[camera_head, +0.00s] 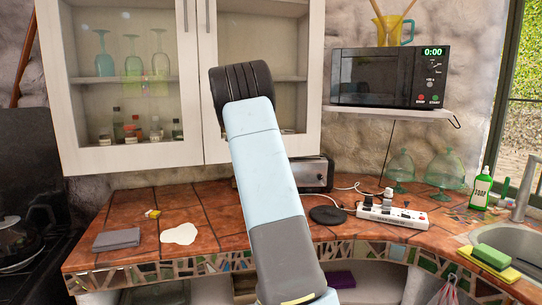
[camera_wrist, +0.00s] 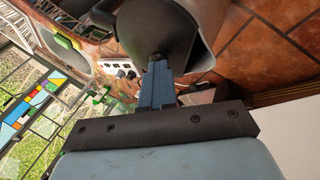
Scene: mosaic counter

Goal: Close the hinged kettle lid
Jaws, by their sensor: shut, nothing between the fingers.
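In the wrist view, a dark rounded lid (camera_wrist: 153,32) fills the top middle, beside the pale grey kettle body (camera_wrist: 205,52). The lid appears raised from the body; its exact angle is unclear. My gripper (camera_wrist: 156,66) has its two blue fingers together and empty. Their tips overlap the lid's lower edge in the picture; I cannot tell whether they touch it. In the head view, my arm covers the middle of the counter, and neither the kettle nor my gripper can be made out there.
The tiled counter (camera_head: 215,212) holds a grey folded cloth (camera_head: 117,239), a white spill (camera_head: 179,234), a black round base (camera_head: 327,215) and a power strip (camera_head: 392,215). A toaster (camera_head: 317,174) stands partly behind my arm.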

